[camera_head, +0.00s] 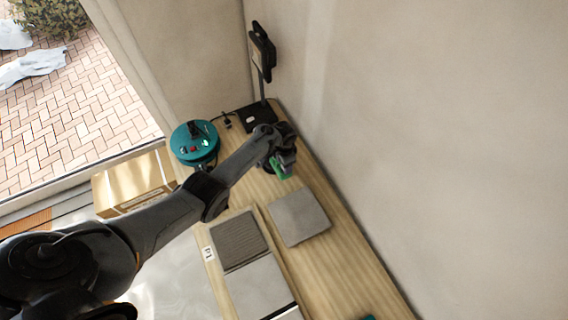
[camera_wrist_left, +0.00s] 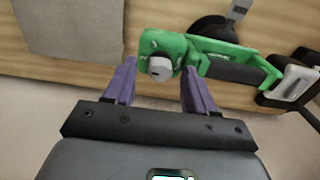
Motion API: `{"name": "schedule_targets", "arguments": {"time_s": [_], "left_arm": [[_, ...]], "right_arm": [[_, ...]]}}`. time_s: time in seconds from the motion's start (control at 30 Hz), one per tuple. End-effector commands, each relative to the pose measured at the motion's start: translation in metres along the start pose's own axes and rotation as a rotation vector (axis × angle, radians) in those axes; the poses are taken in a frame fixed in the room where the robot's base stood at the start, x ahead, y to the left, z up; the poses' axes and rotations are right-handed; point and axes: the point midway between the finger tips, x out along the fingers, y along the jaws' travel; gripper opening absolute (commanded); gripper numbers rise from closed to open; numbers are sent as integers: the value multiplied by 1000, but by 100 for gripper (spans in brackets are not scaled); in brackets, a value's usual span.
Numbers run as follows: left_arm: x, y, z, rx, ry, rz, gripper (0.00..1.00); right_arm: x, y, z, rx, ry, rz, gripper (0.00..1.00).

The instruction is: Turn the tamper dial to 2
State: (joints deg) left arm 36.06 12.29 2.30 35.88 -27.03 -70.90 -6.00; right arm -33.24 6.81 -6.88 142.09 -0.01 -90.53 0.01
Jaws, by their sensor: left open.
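A green tool (camera_wrist_left: 205,52) with a round grey knob (camera_wrist_left: 158,68) lies at the wrist view's top centre; it looks like the tamper and its dial, but no number is readable. The green body (camera_head: 281,167) also shows in the head view, mostly covered by my arm. My left gripper (camera_wrist_left: 159,75) is open, its two purple fingers on either side of the green end with the knob. I cannot tell whether they touch it. In the head view the left gripper (camera_head: 287,158) is over the bench near the wall. My right gripper is not in view.
A teal round device (camera_head: 194,146) with a cable stands at the bench's far left. A dark stand with a screen (camera_head: 262,50) rises at the back corner. Grey tiles (camera_head: 300,216) lie on the wooden bench (camera_head: 350,270). The wall is close on the right.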

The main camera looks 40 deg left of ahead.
Motion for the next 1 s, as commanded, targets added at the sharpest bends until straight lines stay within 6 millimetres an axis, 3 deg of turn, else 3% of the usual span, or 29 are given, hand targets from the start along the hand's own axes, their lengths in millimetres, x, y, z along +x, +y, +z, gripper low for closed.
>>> {"name": "schedule_targets", "arguments": {"time_s": [0.6,1.0], "left_arm": [[-91,1,0,-1,1,1,55],[-103,0,1,-1,-1,0,55]], "right_arm": [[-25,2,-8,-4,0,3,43],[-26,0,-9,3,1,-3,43]]}}
